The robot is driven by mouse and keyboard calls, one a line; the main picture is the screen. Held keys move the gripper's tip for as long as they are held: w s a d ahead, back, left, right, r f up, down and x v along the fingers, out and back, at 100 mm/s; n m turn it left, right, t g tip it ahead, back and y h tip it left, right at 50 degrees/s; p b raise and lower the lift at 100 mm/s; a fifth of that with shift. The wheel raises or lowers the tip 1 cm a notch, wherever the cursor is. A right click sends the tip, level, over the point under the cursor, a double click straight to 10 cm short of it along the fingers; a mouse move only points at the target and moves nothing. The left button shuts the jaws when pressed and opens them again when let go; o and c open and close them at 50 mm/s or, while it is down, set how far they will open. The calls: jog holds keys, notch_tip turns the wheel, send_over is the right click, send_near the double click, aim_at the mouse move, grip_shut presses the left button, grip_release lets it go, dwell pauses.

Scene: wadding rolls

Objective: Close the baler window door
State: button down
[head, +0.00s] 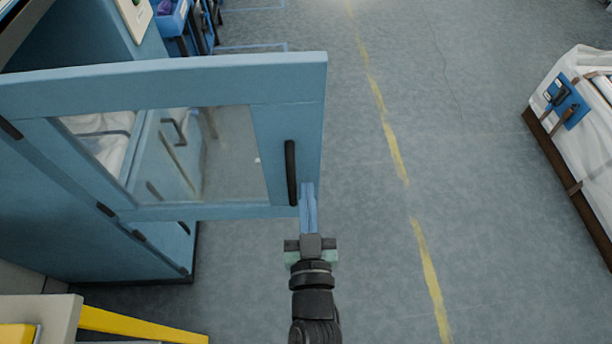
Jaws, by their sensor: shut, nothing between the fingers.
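The baler window door (290,95) is a blue frame with a clear pane and stands swung open from the blue baler (80,235) on the left. A dark vertical handle (291,172) sits near the door's free edge on the right. My gripper (308,190) is shut and empty, with its blue fingers at the door's lower right corner, just below and right of the handle. I cannot tell whether the fingers touch the door. Part of the baler opening shows through the pane and below the door.
A white wrapped bale (585,140) with brown straps stands at the right edge. A yellow bar (140,325) and a grey panel (45,310) are at the lower left. A blue bin (172,18) is at the top left. The floor right of the door is clear, with a worn yellow line (395,155).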

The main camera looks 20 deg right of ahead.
aim_at(305, 167)
jog(key=x, duration=0.3)
jog(key=shift+w, duration=0.2)
jog(key=shift+d, duration=0.1)
